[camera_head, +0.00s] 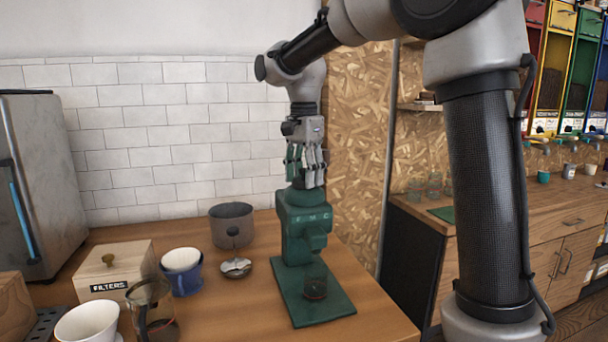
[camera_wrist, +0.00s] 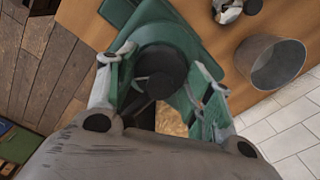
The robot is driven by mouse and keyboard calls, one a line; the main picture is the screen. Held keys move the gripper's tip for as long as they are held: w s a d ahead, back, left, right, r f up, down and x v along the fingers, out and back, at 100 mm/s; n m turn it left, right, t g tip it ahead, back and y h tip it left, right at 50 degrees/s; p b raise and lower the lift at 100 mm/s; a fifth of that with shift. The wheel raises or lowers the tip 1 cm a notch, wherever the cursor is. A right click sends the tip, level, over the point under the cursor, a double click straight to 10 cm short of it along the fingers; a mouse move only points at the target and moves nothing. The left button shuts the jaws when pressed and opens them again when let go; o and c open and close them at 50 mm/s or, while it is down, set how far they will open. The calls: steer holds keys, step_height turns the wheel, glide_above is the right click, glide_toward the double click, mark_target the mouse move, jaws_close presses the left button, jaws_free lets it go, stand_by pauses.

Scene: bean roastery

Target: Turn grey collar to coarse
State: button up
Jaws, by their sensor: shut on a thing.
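A green grinder (camera_head: 305,222) stands on the wooden counter, with small pale letters on the front of its top. My gripper (camera_head: 306,180) points down onto the top of the grinder. In the wrist view, my gripper's (camera_wrist: 162,72) two fingers sit on either side of a dark grey round collar (camera_wrist: 161,66) and are closed on it. Which letter the collar's setting lines up with cannot be told.
A dark grey canister (camera_head: 231,226) and a metal dish (camera_head: 236,267) stand left of the grinder. Further left are a blue cup (camera_head: 183,272), a filters box (camera_head: 115,268), a glass carafe (camera_head: 152,308) and a white dripper (camera_head: 88,322). A tiled wall (camera_head: 170,130) is behind.

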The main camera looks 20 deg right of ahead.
steer(key=shift+n, duration=0.5)
steer(key=o, duration=1.1)
step_height(320, 180, up, 12)
steer(key=shift+r, duration=0.1)
